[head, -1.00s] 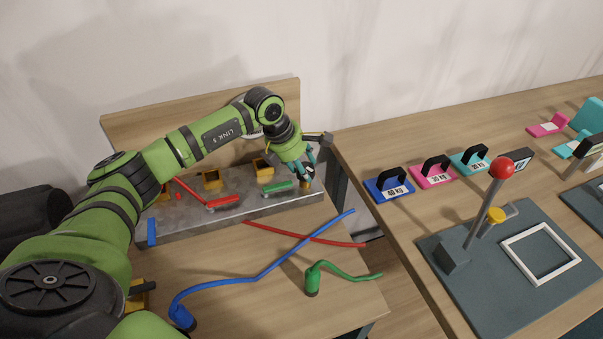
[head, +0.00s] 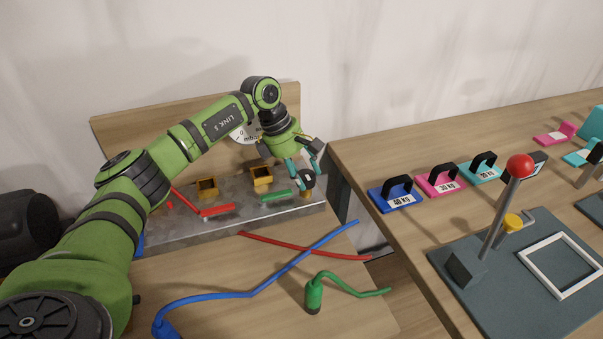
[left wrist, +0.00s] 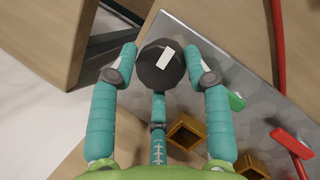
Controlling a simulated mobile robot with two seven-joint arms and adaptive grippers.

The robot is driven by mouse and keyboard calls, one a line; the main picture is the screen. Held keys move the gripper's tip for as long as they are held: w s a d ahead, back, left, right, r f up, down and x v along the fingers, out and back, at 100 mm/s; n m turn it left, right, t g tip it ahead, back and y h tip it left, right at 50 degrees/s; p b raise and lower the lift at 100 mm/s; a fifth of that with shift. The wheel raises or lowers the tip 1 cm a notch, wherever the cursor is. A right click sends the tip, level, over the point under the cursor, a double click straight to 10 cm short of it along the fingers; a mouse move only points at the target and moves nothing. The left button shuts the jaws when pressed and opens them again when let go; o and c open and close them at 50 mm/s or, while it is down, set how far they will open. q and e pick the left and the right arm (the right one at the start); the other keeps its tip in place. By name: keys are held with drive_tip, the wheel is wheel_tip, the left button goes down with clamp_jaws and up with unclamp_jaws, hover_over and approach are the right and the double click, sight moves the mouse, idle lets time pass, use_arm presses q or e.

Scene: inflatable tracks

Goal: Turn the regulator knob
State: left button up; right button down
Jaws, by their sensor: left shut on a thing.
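The regulator knob (left wrist: 160,66) is dark and many-sided, with a white mark on top. In the left wrist view it sits between the teal fingers of my left gripper (left wrist: 160,72), which are shut on it. In the head view the gripper (head: 303,177) is at the right end of the grey metal panel (head: 240,210), and the dark knob (head: 308,182) shows at its fingertips. A brass-coloured part (head: 306,193) shows just below the knob. A white dial (head: 243,134) on the wooden backboard is partly hidden by my arm.
The panel also carries a green lever (head: 275,196), a red lever (head: 217,211) and yellow square fittings (head: 261,176). Blue (head: 250,294), red (head: 300,246) and green (head: 345,284) hoses lie in front. A right-hand table holds labelled weights (head: 397,194) and a red-topped lever (head: 520,166).

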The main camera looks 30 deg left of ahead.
use_arm(q)
drive_tip(key=shift+d, duration=0.35)
drive_tip(key=o, duration=0.8)
drive_tip(key=shift+o, duration=1.4)
drive_tip(key=shift+d, duration=0.15)
drive_tip(key=shift+a+r, duration=0.2)
drive_tip(key=shift+a, duration=0.05)
drive_tip(key=v, duration=1.1)
drive_tip(key=shift+r, duration=0.35)
